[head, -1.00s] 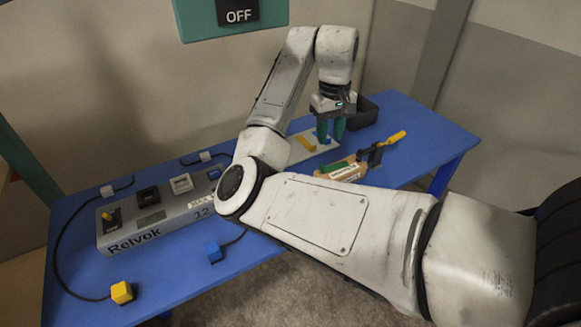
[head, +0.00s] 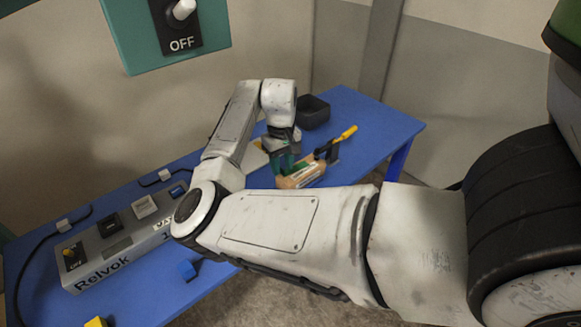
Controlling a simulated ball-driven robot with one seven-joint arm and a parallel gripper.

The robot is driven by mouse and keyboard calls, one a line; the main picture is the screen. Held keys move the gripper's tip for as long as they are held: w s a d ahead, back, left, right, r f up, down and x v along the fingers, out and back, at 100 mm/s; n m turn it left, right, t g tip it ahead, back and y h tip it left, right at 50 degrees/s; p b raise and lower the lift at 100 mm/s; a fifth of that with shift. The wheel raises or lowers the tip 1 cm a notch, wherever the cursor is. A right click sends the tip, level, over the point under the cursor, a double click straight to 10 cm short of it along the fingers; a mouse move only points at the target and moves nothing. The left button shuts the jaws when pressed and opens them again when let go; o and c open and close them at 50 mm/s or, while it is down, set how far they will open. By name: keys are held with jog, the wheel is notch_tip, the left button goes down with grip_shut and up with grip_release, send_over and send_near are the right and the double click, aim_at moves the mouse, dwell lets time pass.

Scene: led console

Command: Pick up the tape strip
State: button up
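I cannot clearly make out the tape strip in the current view; my arm and gripper may cover it. My gripper (head: 283,164) has teal fingers and points down over the blue table, at the near left end of a tan block (head: 302,177) with a pale label. I cannot tell whether the fingers touch the block or hold anything. A pale board (head: 255,157) shows only in part behind my gripper.
A yellow-handled tool (head: 341,139) rests in a dark holder beside the block. A black bin (head: 312,111) stands behind. The grey Relvok console (head: 112,247) with switches is at left, and a teal OFF panel (head: 165,35) is above. The table's right end is clear.

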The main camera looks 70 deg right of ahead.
jog(key=shift+f, duration=0.35)
jog(key=shift+c, duration=0.2)
grip_shut()
